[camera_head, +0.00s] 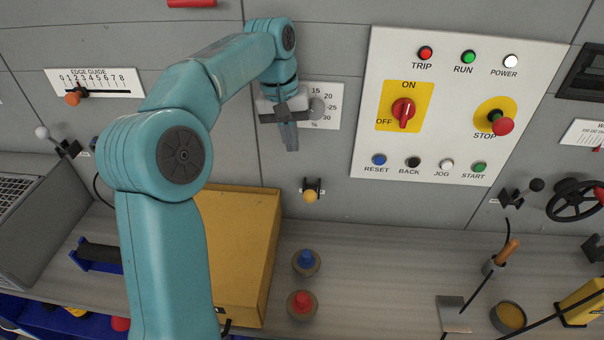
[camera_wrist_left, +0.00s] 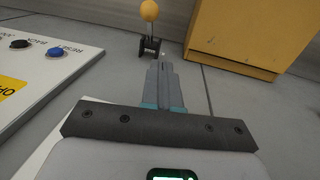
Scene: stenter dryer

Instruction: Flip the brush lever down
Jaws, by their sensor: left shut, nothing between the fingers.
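No label reading "brush" is legible. A lever with a yellow ball knob (camera_head: 310,195) sits on a dark bracket on the grey wall, below and left of the white control panel; in the head view its ball hangs below the bracket. It also shows in the left wrist view, where the yellow ball (camera_wrist_left: 149,10) lies just beyond my fingertips. My left gripper (camera_head: 291,146) is shut and empty, pointing down, above this lever and apart from it. In the left wrist view, my shut fingers (camera_wrist_left: 163,72) point toward its bracket. My right gripper is not in view.
Other levers have a white knob (camera_head: 42,132) at left and a black knob (camera_head: 537,185) at right. The control panel (camera_head: 445,110) stands right of my gripper. A yellow box (camera_head: 245,240) and blue and red knobs (camera_head: 301,304) are below. Wall between gripper and yellow-knob lever is clear.

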